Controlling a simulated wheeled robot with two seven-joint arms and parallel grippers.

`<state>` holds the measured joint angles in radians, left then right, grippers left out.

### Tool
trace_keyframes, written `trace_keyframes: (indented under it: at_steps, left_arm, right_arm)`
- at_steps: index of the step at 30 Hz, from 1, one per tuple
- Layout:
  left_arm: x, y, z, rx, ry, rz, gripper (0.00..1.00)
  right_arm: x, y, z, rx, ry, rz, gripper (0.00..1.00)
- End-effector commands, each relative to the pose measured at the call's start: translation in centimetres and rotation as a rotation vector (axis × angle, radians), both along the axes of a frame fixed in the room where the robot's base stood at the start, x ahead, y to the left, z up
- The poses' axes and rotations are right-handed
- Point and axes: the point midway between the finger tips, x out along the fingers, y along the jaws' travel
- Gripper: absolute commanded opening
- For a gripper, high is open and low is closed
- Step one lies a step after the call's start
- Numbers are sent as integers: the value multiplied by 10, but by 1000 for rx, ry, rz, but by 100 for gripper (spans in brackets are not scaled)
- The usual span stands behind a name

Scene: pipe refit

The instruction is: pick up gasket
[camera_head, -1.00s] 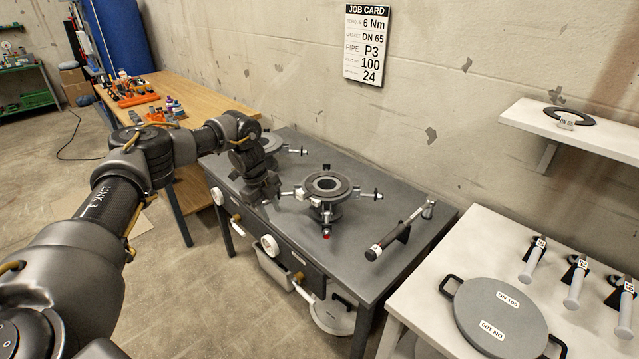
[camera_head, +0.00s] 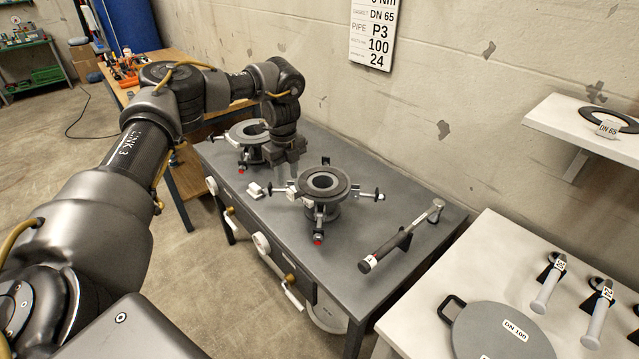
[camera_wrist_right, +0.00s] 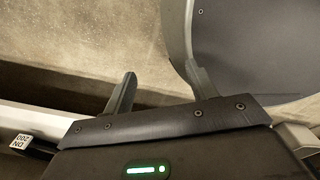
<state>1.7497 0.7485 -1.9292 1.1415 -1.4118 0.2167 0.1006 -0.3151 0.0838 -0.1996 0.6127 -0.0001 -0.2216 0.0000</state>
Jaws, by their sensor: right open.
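The gasket (camera_head: 609,119) is a flat black ring on the white wall shelf at the right of the head view. A white tag reading DN 65 (camera_head: 607,129) is at its front. My left gripper (camera_head: 288,172) points down over the grey bench, between two flange stands and far from the gasket. Its fingertips are small and partly hidden, so its opening is unclear. My right gripper (camera_wrist_right: 160,88) shows in the right wrist view with its two fingers apart and nothing between them. The gasket is not recognisable in that view.
The flange stand (camera_head: 323,187) with side bolts is close right of my left gripper; another stand (camera_head: 243,135) is to its left. A torque wrench (camera_head: 400,238) lies on the bench. A white table holds a round DN 100 plate (camera_head: 490,338) and several handled tools.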

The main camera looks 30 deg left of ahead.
Motion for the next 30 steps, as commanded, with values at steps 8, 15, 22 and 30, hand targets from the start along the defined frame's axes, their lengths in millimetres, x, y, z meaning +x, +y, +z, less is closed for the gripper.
trace_keyframes:
  at_steps: [8,15,22,30]
  left_arm:
    - [2,-3,-15,-1,-2,-5,34]
    - [3,-2,-39,1,4,-6,34]
    - [4,-3,-65,-1,0,-6,34]
    - [4,-3,-67,0,-1,-6,30]
  right_arm:
    - [26,1,4,3,-36,0,57]
    - [22,3,19,4,-32,0,57]
    - [14,8,22,10,-20,-2,57]
    - [14,8,22,11,-20,-2,57]
